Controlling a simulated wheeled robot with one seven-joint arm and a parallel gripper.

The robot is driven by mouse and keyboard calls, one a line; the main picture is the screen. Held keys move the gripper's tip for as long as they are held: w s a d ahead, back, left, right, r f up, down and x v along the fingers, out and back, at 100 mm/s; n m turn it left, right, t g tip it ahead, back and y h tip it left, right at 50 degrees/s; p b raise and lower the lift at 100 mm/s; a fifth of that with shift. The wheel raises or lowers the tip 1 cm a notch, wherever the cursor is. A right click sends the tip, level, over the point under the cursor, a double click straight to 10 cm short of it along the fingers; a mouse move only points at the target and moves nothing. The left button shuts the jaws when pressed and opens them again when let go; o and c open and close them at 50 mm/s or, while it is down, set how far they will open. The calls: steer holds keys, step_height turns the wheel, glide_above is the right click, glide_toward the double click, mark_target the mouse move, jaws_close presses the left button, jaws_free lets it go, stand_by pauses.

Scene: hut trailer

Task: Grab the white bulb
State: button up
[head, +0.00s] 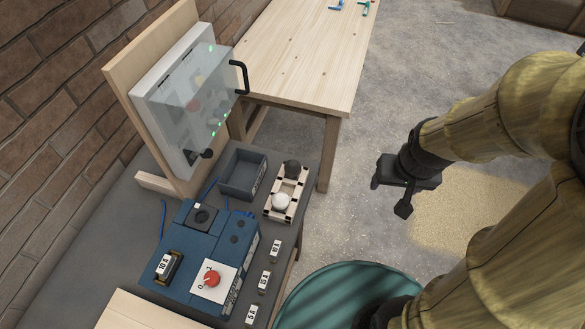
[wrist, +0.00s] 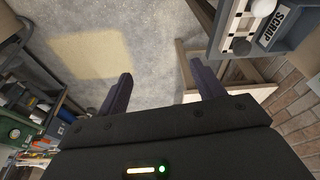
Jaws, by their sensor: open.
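The white bulb (head: 281,201) sits in the near place of a small wooden rack on the grey bench. It also shows in the wrist view (wrist: 263,8) at the top right, partly cut by the frame edge. A dark bulb (head: 292,168) sits in the rack's far place. My gripper (head: 391,198) hangs over the floor to the right of the bench, apart from the rack. In the wrist view its two fingers (wrist: 158,92) are spread, with only floor between them.
A grey bin (head: 232,186) marked SCRAP in the wrist view stands beside the rack. A blue box (head: 196,237) with a red knob (head: 211,279) and labelled fuses stand nearer. A clear-covered panel (head: 190,95) rises behind. A wooden table (head: 305,40) stands beyond.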

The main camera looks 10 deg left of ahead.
steer(key=w+f, duration=0.1)
steer(key=w, duration=0.1)
steer(key=w+a+f+n+t, duration=0.1)
steer(key=w+f, duration=0.1)
steer(key=w+f+n+p, duration=0.1)
steer(key=w+f, duration=0.1)
steer(key=shift+w+a+t, duration=0.1)
steer(key=shift+a+t, duration=0.2)
steer(key=shift+t, duration=0.1)
steer(key=w+a+f+n+t+y+p, duration=0.1)
steer(key=w+a+f+n+t+y, duration=0.1)
steer(key=w+a+f+n, duration=0.25)
steer(key=s+a+f+t+y+p, duration=0.1)
steer(key=s+a+f+y, duration=0.1)
steer(key=a, duration=0.1)
steer(key=s+a+f+t+y, duration=0.1)
steer(key=a+f+t+y, duration=0.1)
steer(key=a+f, duration=0.1)
steer(key=s+a+f+t+y+p, duration=0.1)
steer(key=s+a+f+y, duration=0.1)
steer(key=a+f, duration=0.1)
steer(key=shift+s+a+f+n+t+p, duration=0.1)
steer(key=shift+s+a+n+t+p, duration=0.05)
steer(key=shift+s+n+t+p, duration=0.2)
steer(key=shift+w+f, duration=0.1)
steer(key=shift+f, duration=0.05)
